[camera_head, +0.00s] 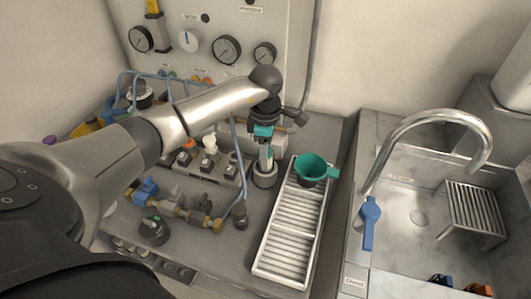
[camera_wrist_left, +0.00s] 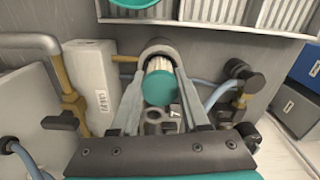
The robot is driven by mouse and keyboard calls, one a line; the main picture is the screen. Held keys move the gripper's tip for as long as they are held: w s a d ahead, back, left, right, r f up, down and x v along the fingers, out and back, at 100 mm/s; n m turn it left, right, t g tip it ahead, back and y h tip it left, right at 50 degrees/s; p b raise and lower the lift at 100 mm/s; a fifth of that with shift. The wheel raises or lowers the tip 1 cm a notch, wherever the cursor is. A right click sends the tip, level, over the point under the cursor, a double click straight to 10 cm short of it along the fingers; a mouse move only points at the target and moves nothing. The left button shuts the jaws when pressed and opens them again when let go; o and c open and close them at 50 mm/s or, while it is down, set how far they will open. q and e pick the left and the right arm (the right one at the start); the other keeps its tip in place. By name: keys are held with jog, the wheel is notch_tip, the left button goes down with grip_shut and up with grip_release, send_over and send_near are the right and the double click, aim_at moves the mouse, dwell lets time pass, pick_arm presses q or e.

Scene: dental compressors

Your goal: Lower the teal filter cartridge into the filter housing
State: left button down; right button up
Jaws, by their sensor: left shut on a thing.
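The filter cartridge, with a teal end cap (camera_wrist_left: 160,88) and a white ribbed body, is between the fingers of my left gripper (camera_wrist_left: 158,98). In the head view my left gripper (camera_head: 264,145) points down and is shut on the cartridge, directly above the filter housing (camera_head: 265,179), a short grey cup. In the left wrist view the cartridge's white body lines up with the housing's grey rim (camera_wrist_left: 158,46). Its lower end appears at or just inside the opening; the exact depth is hidden. My right gripper is not in view.
A teal funnel (camera_head: 314,167) sits at the far end of a white ribbed tray (camera_head: 258,267) right of the housing. Valves and brass fittings (camera_head: 197,216) crowd the left. A gauge panel (camera_head: 226,50) stands behind; a sink with a tap (camera_head: 370,222) is at right.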

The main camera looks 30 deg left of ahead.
pick_arm(q)
jog(key=shift+f+b, duration=0.5)
jog(key=shift+f, duration=0.2)
jog(key=shift+c, duration=1.6)
grip_release()
jog(key=shift+r, duration=0.1)
notch_tip(320, 180, up, 15)
jog(key=p, duration=0.1)
jog(key=shift+r+p, duration=0.15)
jog(key=shift+p, duration=0.2)
